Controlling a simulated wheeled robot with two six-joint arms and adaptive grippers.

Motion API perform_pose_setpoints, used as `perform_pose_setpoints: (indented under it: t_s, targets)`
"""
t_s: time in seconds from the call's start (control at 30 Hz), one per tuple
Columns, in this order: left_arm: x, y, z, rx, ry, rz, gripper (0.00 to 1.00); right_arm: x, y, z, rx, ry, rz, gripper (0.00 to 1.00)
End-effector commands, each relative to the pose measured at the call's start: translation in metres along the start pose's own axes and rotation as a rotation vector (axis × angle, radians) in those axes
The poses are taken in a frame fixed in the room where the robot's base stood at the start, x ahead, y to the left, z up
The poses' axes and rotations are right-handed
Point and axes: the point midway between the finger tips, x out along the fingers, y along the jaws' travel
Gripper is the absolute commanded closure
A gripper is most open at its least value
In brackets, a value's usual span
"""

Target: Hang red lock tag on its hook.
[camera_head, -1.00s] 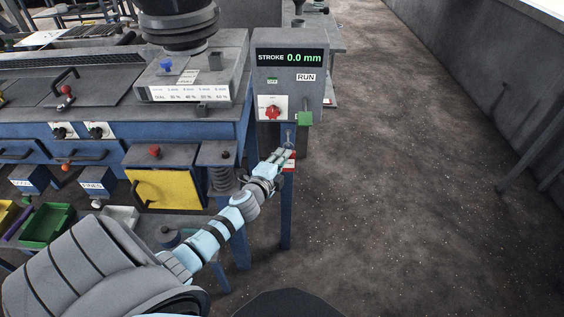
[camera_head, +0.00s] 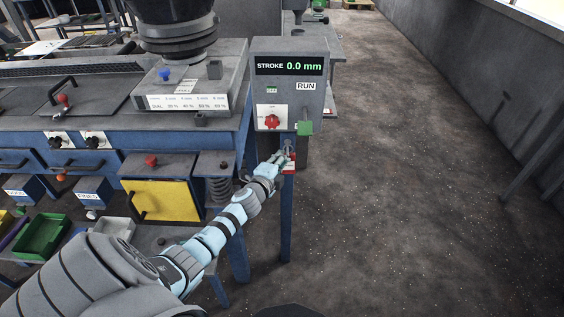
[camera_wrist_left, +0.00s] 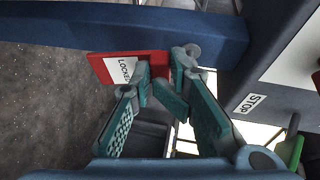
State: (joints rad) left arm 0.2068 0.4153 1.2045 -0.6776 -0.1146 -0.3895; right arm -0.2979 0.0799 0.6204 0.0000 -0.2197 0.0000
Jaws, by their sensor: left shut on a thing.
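The red lock tag (camera_head: 291,167) is at the front of the blue post under the control box, at the fingertips of my left gripper (camera_head: 281,160). In the left wrist view the tag (camera_wrist_left: 98,68) shows its red edge and a white face reading LOCKED. My left gripper (camera_wrist_left: 167,78) is shut on the tag there, and its fingers cover part of it. A small grey metal piece, perhaps the hook, shows just above the tag in the head view. I cannot tell whether the tag touches it. My right gripper is not in view.
The grey control box (camera_head: 262,95) carries a red knob (camera_head: 271,122) and a green flap (camera_head: 305,128) close above my left gripper. The blue post (camera_head: 286,220) stands beneath it. A yellow door (camera_head: 165,200) is to the left. Open floor (camera_head: 410,190) lies to the right.

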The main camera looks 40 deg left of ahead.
Motion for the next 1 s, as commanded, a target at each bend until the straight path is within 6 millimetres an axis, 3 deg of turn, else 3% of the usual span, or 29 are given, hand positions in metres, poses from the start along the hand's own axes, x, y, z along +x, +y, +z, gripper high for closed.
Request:
perform_pose_setpoints:
  t_s: [0.23,0.27,0.43,1.0]
  targets:
    - [-0.0005,0.0036,-0.0015,-0.002,0.001,0.006,1.00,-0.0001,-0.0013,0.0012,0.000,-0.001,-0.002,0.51]
    - [-0.0005,0.0035,-0.0016,-0.002,0.001,0.006,0.81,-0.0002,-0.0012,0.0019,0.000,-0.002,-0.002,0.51]
    - [-0.0007,0.0024,-0.0006,-0.002,0.000,0.004,0.56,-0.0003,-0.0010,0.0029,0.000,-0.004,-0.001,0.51]
    - [-0.0008,0.0017,-0.0012,-0.002,0.002,0.002,0.56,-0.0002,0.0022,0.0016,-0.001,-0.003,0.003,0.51]
